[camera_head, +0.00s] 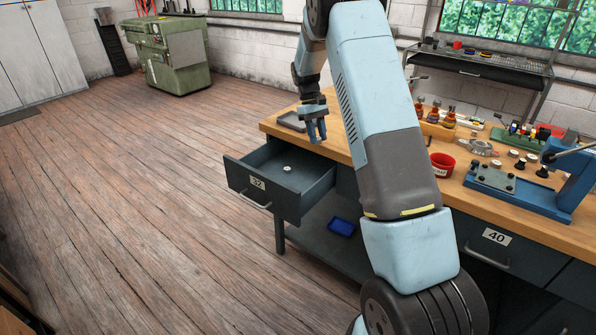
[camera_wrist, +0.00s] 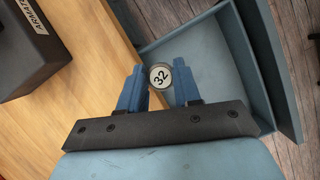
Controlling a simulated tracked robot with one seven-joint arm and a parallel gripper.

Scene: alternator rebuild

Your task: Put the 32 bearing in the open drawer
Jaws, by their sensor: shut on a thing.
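The 32 bearing (camera_wrist: 160,76) shows in the wrist view as a small round piece with a pale face marked 32. My gripper (camera_wrist: 159,88) is shut on it, with one blue finger on each side. In the head view my gripper (camera_head: 316,132) hangs beside the bench's front edge, near the back of the open drawer; the bearing cannot be made out between the fingers there. The open drawer (camera_head: 264,194) is dark grey and labelled 32. Its interior also shows in the wrist view (camera_wrist: 205,55). A small pale round thing (camera_head: 288,169) shows inside the drawer.
The wooden bench top (camera_head: 352,148) runs right from the drawer. A red container (camera_head: 442,165) and a blue fixture (camera_head: 520,188) stand farther right. A blue bin (camera_head: 342,227) sits below. The floor left is clear.

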